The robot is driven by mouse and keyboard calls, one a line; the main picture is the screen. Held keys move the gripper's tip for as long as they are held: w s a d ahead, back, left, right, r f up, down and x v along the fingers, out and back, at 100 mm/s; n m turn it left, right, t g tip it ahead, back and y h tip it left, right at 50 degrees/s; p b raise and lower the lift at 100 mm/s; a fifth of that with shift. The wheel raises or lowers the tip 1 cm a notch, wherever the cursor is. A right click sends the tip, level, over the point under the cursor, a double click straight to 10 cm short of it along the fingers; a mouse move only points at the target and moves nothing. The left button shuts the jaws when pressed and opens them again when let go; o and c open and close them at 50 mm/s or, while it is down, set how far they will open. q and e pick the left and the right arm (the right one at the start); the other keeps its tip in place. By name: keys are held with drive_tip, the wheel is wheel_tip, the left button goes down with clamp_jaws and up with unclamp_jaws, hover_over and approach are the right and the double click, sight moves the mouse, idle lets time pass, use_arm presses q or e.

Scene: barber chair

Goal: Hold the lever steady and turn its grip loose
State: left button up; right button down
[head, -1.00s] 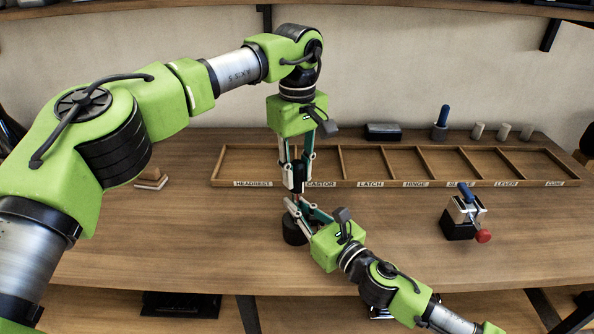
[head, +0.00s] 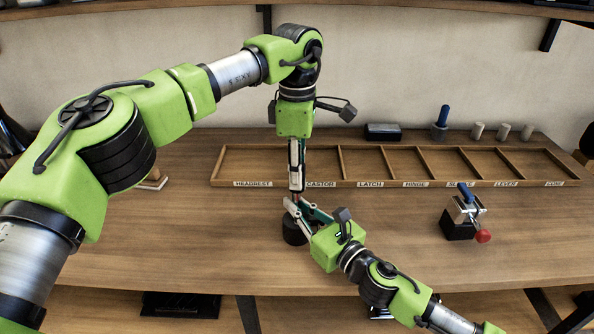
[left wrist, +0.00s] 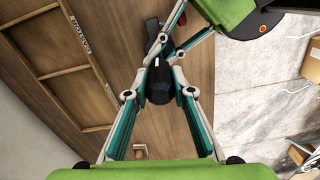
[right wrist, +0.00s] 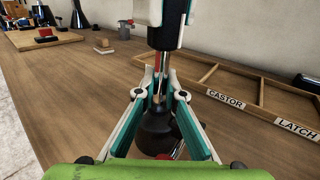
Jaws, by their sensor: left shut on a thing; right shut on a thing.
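The lever stands upright from a round black base (head: 294,231) on the bench, and the base also shows in the right wrist view (right wrist: 155,130). Its black grip (left wrist: 160,85) is at the top. My left gripper (head: 297,186) comes down from above and is shut on the grip, whose sides its fingers largely hide in the head view. My right gripper (head: 293,205) reaches in low from the right, just below the left one. It is shut on the lever's thin rod (right wrist: 159,70) between grip and base.
A shallow wooden tray (head: 400,184) with labelled compartments lies behind the lever and looks empty. A black fixture (head: 459,228) with a blue handle and red knob stands to the right. A dark box (head: 383,131) and several pale cylinders sit at the back. The front bench is clear.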

use_arm(q)
drive_tip(key=shift+n, duration=0.3)
idle(0.4)
drive_tip(key=o, duration=1.1)
drive_tip(key=shift+o, duration=0.2)
wheel_tip(320, 180, up, 12)
drive_tip(key=shift+r, duration=0.1)
use_arm(e)
drive_tip(key=c, duration=2)
unclamp_jaws()
drive_tip(key=shift+c, duration=0.2)
